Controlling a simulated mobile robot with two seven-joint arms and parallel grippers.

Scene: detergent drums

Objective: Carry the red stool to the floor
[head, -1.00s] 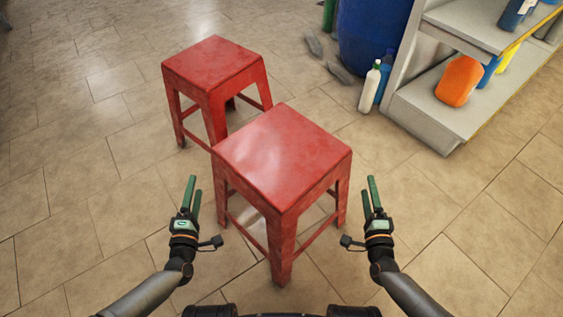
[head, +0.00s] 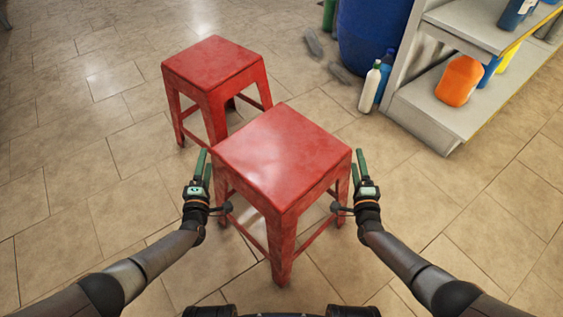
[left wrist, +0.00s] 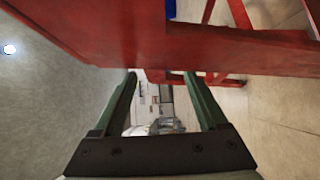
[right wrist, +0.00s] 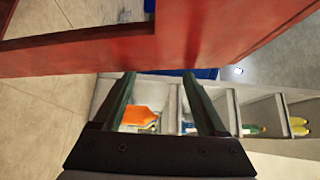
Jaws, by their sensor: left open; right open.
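Two red stools stand upright on the tiled floor (head: 80,190) in the head view. The nearer red stool (head: 282,155) is in front of me, and the other red stool (head: 213,65) is behind it to the left. My left gripper (head: 204,166) is open at the nearer stool's left side. My right gripper (head: 359,166) is open at its right side. In the left wrist view, a red stool edge (left wrist: 160,45) spans the top, beyond the open fingers (left wrist: 158,80). The right wrist view shows the red stool (right wrist: 170,40) above its open, empty fingers (right wrist: 160,80). Contact cannot be told.
A grey shelf (head: 430,115) with an orange jug (head: 459,80) stands at the right. A blue drum (head: 370,35) and a white bottle (head: 370,88) stand beside it. Floor is clear at the left and front right.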

